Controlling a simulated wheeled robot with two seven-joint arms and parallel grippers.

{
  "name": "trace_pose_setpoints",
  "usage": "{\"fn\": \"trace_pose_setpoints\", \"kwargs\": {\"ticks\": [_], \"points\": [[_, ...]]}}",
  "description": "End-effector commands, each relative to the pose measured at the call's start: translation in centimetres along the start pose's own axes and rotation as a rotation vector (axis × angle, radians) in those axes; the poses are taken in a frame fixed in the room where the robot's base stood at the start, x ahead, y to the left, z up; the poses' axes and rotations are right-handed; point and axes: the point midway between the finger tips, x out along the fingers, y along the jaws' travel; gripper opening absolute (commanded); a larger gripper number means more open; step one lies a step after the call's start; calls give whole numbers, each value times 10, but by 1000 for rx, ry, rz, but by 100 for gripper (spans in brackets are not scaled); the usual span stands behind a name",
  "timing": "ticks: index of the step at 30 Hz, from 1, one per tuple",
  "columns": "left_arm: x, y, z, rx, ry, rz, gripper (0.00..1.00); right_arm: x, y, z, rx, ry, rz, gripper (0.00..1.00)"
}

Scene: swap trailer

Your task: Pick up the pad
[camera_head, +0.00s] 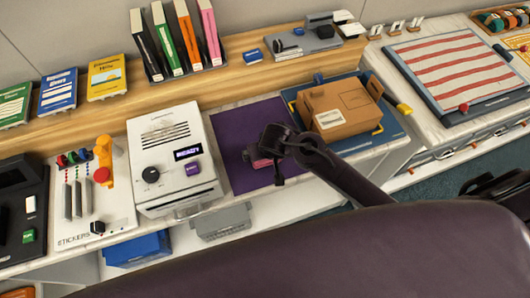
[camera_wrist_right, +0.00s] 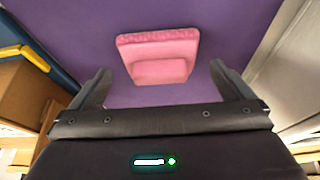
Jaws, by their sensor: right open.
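The pad is a pink block (camera_wrist_right: 160,58) lying on a purple mat (camera_wrist_right: 205,14). In the right wrist view it sits between and just beyond the fingertips of my right gripper (camera_wrist_right: 160,82), which is open with nothing held. In the head view my right gripper (camera_head: 272,150) is over the purple mat (camera_head: 238,120), and only a bit of the pink pad (camera_head: 258,163) shows beside it; the rest is hidden. My left gripper is not in view.
A cardboard box (camera_head: 340,105) on a blue tray (camera_head: 385,140) stands right of the mat. A white machine with a dial (camera_head: 170,150) stands left. Books (camera_head: 185,40) are on the shelf behind. A striped board (camera_head: 455,62) lies far right.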

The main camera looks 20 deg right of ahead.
Motion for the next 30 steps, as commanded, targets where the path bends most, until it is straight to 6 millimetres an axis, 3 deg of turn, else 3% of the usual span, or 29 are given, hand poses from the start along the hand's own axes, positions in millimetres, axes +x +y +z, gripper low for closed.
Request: {"fn": "trace_pose_setpoints", "kwargs": {"ticks": [5,13,22,30], "points": [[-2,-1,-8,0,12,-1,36,20,1,-1,-2,1,2,100],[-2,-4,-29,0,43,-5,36,23,1,0,-1,1,1,99],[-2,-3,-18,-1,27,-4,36,23,1,0,-1,1,1,59],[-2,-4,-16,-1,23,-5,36,22,0,-1,0,1,0,59]]}}
